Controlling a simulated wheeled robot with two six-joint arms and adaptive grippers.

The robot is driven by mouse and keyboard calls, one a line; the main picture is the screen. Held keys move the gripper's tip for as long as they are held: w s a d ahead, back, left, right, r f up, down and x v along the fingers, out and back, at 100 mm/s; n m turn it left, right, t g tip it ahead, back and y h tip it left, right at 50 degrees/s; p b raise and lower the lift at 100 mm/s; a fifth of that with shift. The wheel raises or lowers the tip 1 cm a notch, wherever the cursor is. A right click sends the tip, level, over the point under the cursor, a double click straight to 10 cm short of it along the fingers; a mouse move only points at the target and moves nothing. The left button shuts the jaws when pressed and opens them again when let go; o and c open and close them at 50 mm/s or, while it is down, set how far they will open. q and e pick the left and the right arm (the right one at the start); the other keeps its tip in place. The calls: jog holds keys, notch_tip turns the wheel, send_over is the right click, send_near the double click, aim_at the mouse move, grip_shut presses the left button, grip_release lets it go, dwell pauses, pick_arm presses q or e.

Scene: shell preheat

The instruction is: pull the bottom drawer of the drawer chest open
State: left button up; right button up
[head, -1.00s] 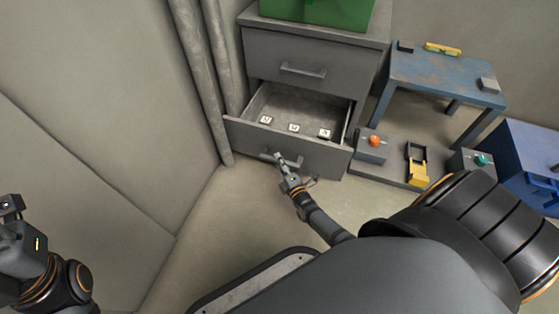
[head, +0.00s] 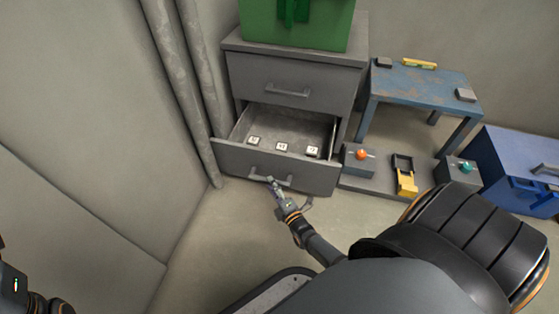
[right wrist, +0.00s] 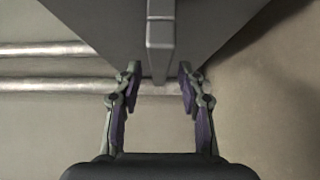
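The grey drawer chest (head: 335,85) stands against the wall. Its bottom drawer (head: 225,158) is pulled out, and several small labelled white blocks (head: 282,147) lie inside. The drawer's bar handle (head: 257,177) is on its front; it also shows in the right wrist view (right wrist: 160,35). My right gripper (head: 271,181) is at the handle in the head view. In the right wrist view my right gripper (right wrist: 158,74) has its fingers apart, with the handle's near end between them and gaps on both sides. My left gripper (head: 12,284) is mostly cut off at the lower left; its fingers are hidden.
The upper drawer (head: 290,78) is shut, and a green container (head: 300,22) sits on the chest. To the right are a blue table (head: 425,87), a low grey base with switches (head: 375,185) and a blue box (head: 515,165). Pipes (head: 205,90) run at the left.

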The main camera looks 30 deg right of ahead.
jog(key=s, duration=0.9)
jog(key=shift+a, duration=0.35)
jog(key=shift+s, duration=0.2)
